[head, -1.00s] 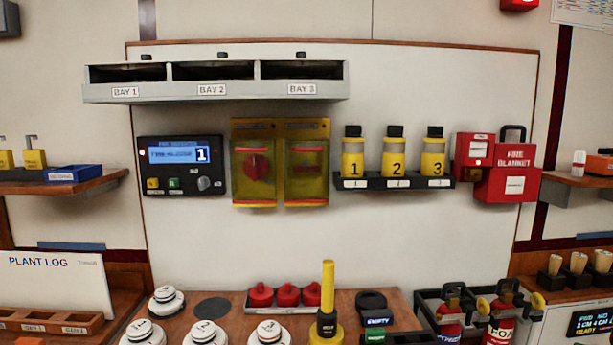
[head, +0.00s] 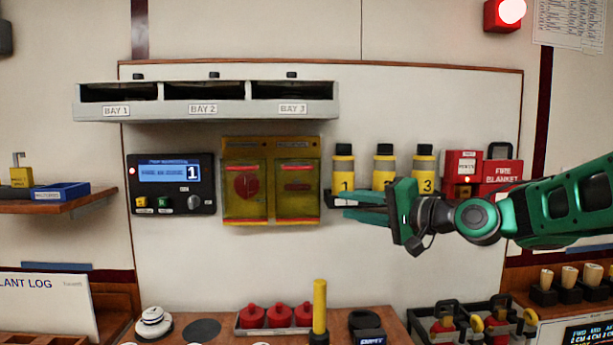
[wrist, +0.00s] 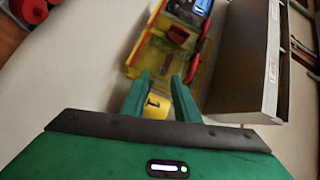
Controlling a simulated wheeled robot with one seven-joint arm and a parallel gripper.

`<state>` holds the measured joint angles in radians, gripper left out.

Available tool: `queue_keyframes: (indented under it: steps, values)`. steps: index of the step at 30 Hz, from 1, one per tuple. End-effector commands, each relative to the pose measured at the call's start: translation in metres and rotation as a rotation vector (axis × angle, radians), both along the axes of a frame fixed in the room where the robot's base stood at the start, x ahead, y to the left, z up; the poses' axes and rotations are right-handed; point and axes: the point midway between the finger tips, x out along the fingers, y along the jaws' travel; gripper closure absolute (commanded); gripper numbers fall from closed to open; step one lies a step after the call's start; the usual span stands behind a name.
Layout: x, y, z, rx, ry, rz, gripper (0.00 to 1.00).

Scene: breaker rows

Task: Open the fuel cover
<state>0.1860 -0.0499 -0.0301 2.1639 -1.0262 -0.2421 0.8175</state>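Two yellow see-through covers sit side by side on a wall panel, both down. The left cover (head: 245,205) has a round red knob behind it, and the right cover (head: 298,207) has a red bar. Their top labels are too small to read, so I cannot tell which is the fuel one. My gripper (head: 347,203) is open and empty, just right of the right cover, its fingers pointing left in front of the canisters. In the wrist view its fingers (wrist: 160,80) are apart, with the covers (wrist: 165,45) beyond them.
Yellow canisters (head: 384,168) stand on a black rack behind my gripper. A grey bay shelf (head: 210,108) juts out above the covers. A black display unit (head: 170,183) is left of them. Red-capped items (head: 278,316) and a yellow post (head: 319,305) stand below.

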Motion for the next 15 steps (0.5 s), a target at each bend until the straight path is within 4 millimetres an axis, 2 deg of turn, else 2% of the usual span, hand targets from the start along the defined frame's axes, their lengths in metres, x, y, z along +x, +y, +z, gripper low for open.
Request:
queue_keyframes:
  steps: [1,3,6,11,15]
  values:
    - [0.003,0.009,0.015,0.077,-0.012,0.024,0.72]
    - [0.003,0.017,0.034,0.164,-0.025,0.050,0.72]
    - [0.002,0.023,0.049,0.232,-0.033,0.072,0.72]
    - [0.008,0.032,0.054,0.250,-0.036,0.079,0.72]
    - [0.021,0.048,0.057,0.249,-0.034,0.081,0.72]
